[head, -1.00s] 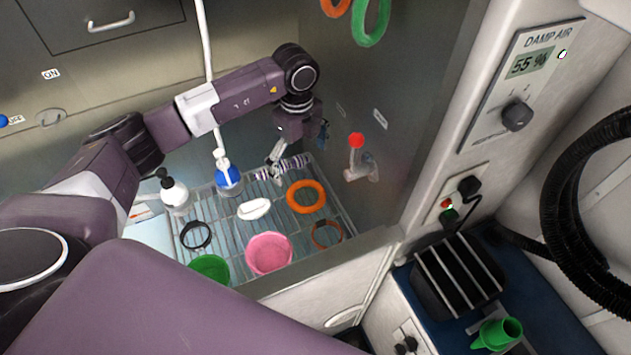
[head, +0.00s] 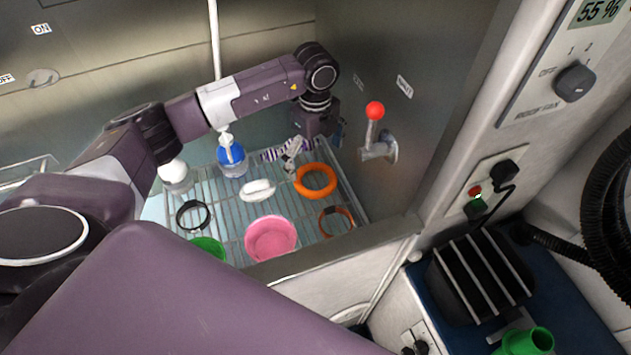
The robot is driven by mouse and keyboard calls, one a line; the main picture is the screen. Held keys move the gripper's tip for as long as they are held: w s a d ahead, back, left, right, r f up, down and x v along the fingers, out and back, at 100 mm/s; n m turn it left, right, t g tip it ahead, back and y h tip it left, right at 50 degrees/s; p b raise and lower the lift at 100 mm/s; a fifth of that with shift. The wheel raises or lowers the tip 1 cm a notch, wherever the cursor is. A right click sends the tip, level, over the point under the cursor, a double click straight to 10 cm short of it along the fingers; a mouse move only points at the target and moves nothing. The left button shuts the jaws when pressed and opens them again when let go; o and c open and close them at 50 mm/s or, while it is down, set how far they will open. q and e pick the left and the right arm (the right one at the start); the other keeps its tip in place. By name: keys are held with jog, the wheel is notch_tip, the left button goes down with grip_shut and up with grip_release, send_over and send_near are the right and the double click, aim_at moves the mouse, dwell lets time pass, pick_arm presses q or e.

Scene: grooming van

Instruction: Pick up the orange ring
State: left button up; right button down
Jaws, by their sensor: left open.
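The orange ring (head: 315,194) lies flat on the wire rack (head: 222,221), toward its right side, behind a thin brown collar-like loop. My left gripper (head: 291,163) reaches down from above, just behind and left of the ring. It is open, with its fingers close to the ring's far left edge; I cannot tell whether they touch it. My forearm and wrist hide part of the area behind. My right gripper does not show.
Around the ring are a pink bowl (head: 270,239), a white soap-like piece (head: 258,190), a black loop (head: 193,215), a brown loop (head: 337,222) and a striped purple item (head: 272,154). A blue-topped bottle (head: 232,158) stands behind. A red-knobbed lever (head: 375,112) juts from the right wall.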

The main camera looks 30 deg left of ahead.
aim_at(315, 183)
pick_arm(q)
notch_tip(315, 183, down, 7)
jog(key=shift+r+p, duration=0.1)
jog(key=shift+p, duration=0.55)
jog(key=c, duration=1.2)
